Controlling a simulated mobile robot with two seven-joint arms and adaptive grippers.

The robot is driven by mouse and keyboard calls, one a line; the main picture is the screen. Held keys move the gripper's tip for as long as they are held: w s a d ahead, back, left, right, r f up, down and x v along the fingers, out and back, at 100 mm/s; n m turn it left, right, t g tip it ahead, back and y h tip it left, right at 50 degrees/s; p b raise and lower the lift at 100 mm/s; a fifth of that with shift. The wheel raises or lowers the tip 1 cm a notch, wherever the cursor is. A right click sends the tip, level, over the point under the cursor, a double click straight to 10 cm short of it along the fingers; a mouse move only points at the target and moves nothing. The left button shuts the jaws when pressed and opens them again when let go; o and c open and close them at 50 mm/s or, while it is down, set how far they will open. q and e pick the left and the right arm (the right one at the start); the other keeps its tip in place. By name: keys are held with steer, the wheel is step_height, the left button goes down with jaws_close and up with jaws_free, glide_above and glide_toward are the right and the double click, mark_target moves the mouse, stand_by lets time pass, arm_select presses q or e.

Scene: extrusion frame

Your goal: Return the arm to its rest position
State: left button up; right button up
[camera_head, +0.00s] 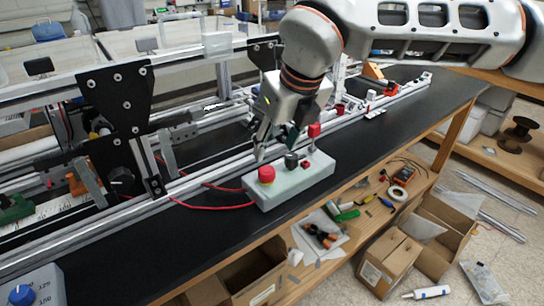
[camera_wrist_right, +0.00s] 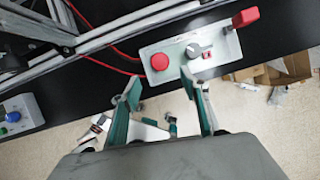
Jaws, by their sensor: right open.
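My right arm comes in from the upper right in the head view. Its gripper (camera_head: 272,138) points down over the frame, just behind the control box (camera_head: 292,188). In the wrist view the two green-sided fingers of the right gripper (camera_wrist_right: 161,88) are spread apart with nothing between them. The pale control box (camera_wrist_right: 222,52) lies beyond the fingertips there. It carries a red round button, a dark knob, a small red switch and a red lever. I cannot tell how far the fingertips are from the box. My left gripper is not in view.
Aluminium extrusion rails (camera_head: 190,185) run along the black bench top (camera_head: 150,250). A black plate bracket (camera_head: 120,98) stands at the left, and red cables lead to the box. A blue-knob box (camera_head: 38,288) sits front left. Cardboard boxes (camera_head: 390,262) and tools lie below the bench.

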steer(key=shift+v, duration=1.05)
